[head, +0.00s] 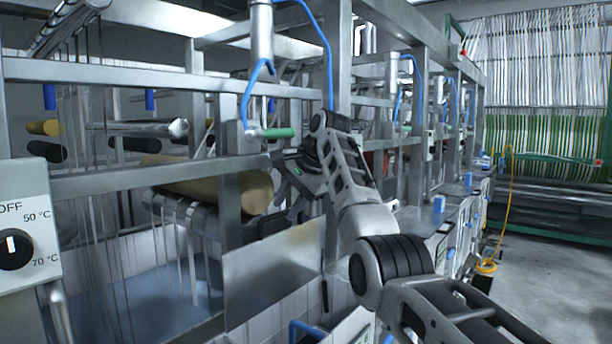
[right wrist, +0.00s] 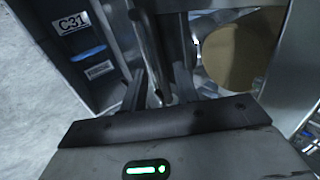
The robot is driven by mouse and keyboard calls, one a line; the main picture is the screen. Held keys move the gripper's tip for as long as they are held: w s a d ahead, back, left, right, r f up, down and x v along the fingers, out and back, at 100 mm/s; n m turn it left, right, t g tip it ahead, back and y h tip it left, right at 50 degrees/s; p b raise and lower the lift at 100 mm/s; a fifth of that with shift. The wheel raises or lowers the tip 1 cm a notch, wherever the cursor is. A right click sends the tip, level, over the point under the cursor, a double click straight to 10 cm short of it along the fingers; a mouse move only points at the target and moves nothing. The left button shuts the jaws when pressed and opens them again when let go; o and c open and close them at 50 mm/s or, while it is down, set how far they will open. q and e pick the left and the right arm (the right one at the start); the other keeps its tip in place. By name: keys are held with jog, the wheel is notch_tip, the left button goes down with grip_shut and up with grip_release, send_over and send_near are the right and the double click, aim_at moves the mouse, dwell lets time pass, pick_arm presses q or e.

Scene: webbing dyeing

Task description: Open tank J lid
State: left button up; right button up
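No letter J shows, so I cannot tell for sure which part is the tank J lid. A flat metal panel (head: 275,272) stands tilted at the front of the near tank, below my right gripper. My right gripper (head: 292,178) is beside the frame post, near the end of a tan roller (head: 215,187). In the right wrist view its two dark fingers (right wrist: 158,88) stand apart, with a grey metal bar (right wrist: 147,45) between or behind them; contact cannot be seen. The tan roller end also shows there (right wrist: 240,52). My left gripper is not in view.
A temperature dial box (head: 22,225) is at the left edge. A green-handled lever (head: 272,133) hangs above my right gripper. Metal frame posts crowd the gripper. A C31 label (right wrist: 71,22) shows in the wrist view.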

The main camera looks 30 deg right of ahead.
jog(key=b+v, duration=0.1)
jog(key=v, duration=1.1)
jog(key=shift+s+r, duration=0.1)
